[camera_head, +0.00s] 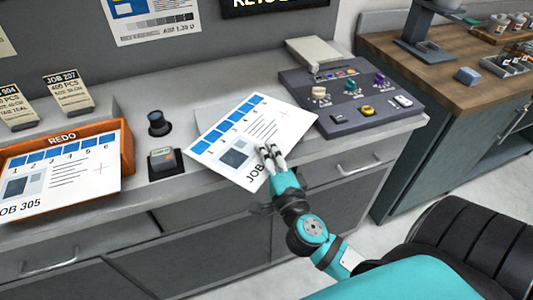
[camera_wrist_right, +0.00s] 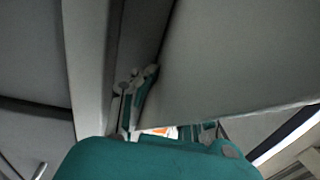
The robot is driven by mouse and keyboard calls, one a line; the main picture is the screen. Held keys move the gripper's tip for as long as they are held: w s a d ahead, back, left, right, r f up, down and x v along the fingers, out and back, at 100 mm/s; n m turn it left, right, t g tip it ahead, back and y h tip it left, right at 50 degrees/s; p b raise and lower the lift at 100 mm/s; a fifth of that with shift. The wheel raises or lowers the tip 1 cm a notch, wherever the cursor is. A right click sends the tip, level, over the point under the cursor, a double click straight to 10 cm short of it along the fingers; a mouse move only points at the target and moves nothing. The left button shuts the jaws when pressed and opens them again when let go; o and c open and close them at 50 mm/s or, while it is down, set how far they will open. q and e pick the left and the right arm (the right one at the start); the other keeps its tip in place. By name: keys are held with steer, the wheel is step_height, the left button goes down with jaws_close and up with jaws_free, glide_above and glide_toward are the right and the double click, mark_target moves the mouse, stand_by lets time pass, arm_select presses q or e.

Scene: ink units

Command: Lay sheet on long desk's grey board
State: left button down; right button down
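The white sheet (camera_head: 238,128) has blue squares, a grey picture block and the letters JOB at its near corner. It lies at an angle over the pale grey board (camera_head: 213,113) on the long desk (camera_head: 105,120), covering most of it. The sheet's near corner reaches over the desk's front edge. My right gripper (camera_head: 271,152) is at the sheet's near right part, its two fingertips seen against the printed side. Whether the fingers pinch the sheet is unclear. In the right wrist view the fingers (camera_wrist_right: 138,85) show beside a pale surface. My left gripper is out of view.
An orange REDO tray (camera_head: 128,148) holding another sheet stands at the left. A dark knob (camera_head: 156,122) and a small device (camera_head: 162,158) are left of the board. A control panel (camera_head: 340,125) with coloured knobs is at its right.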

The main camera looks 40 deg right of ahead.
steer(key=c, duration=1.5)
jaws_free()
steer(key=shift+f, duration=0.1)
steer(key=shift+b+v, duration=1.95)
steer(key=shift+v, duration=4.05)
